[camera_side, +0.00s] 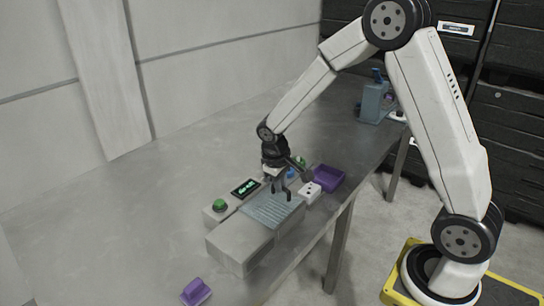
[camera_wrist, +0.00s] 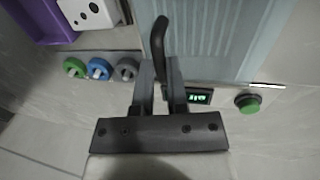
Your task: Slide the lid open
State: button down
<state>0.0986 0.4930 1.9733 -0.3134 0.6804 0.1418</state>
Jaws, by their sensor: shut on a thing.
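The washer (camera_side: 228,247) is a grey box-shaped unit on the metal table. Its lid (camera_side: 262,214) is a ribbed, pale blue translucent panel on top, also seen in the wrist view (camera_wrist: 232,35). A dark curved handle (camera_wrist: 158,36) stands up at the lid's edge. My gripper (camera_wrist: 160,70) is shut on the handle, with one finger on each side of it. In the side view my gripper (camera_side: 280,192) is low over the lid's far right part, and the handle is hard to make out there. I cannot tell how far the lid is open.
A display (camera_side: 246,187) and a green button (camera_side: 220,205) sit on the panel behind the lid. Green (camera_wrist: 75,68), blue (camera_wrist: 98,69) and grey (camera_wrist: 125,69) knobs are nearby. A white block with holes (camera_side: 311,191) and a purple bin (camera_side: 328,178) stand right. A purple object (camera_side: 196,292) lies front left.

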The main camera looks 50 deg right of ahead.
jog(key=a, duration=1.2)
jog(key=shift+w+r, duration=0.1)
jog(key=c, duration=0.7)
grip_release()
jog(key=shift+a, duration=0.1)
jog(key=shift+c, duration=0.2)
jog(key=shift+o, duration=0.5)
notch_tip(320, 180, up, 8)
jog(key=a, duration=0.1)
jog(key=shift+a+f, duration=0.15)
jog(key=shift+f, duration=0.05)
jog(key=s+d+f+t+y, duration=0.1)
jog(key=s+d+f, duration=0.1)
jog(key=s, duration=0.4)
jog(key=s+d+f+t+y, duration=0.1)
jog(key=s+d+f, duration=0.1)
jog(key=s+d, duration=0.2)
jog(key=s, duration=0.3)
jog(key=shift+f+t, duration=0.3)
jog(key=shift+f, duration=0.05)
